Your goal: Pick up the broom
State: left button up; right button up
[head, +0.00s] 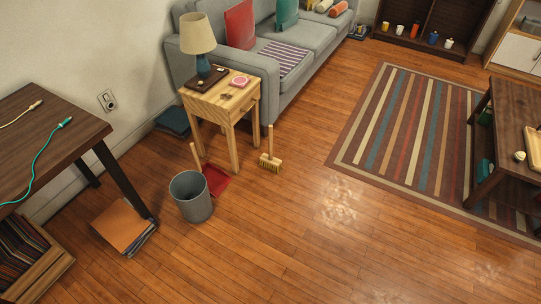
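A small broom (270,160) with a pale wooden handle and yellowish bristles stands upright on the wooden floor, bristles down. It is just right of the wooden side table (213,105), close to the table's front right leg. A red dustpan (215,181) with a light handle is on the floor to its left, partly hidden behind a grey bin (191,198). Neither of my grippers shows in the head view.
A dark desk (55,150) with cables stands at the left, with folders (122,228) on the floor below. A grey sofa (310,45) is behind. A striped rug (415,130) and a dark low table (505,150) lie right. The floor in front of the broom is clear.

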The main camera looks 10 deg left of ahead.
aim_at(270, 162)
jog(key=i+l+u, duration=0.1)
jog(key=i, duration=0.45)
jog(key=i+l+u, duration=0.1)
jog(key=i+l, duration=0.15)
jog(key=i, duration=0.25)
jog(key=i+l+u, duration=0.1)
jog(key=i, duration=0.45)
jog(key=l, duration=0.1)
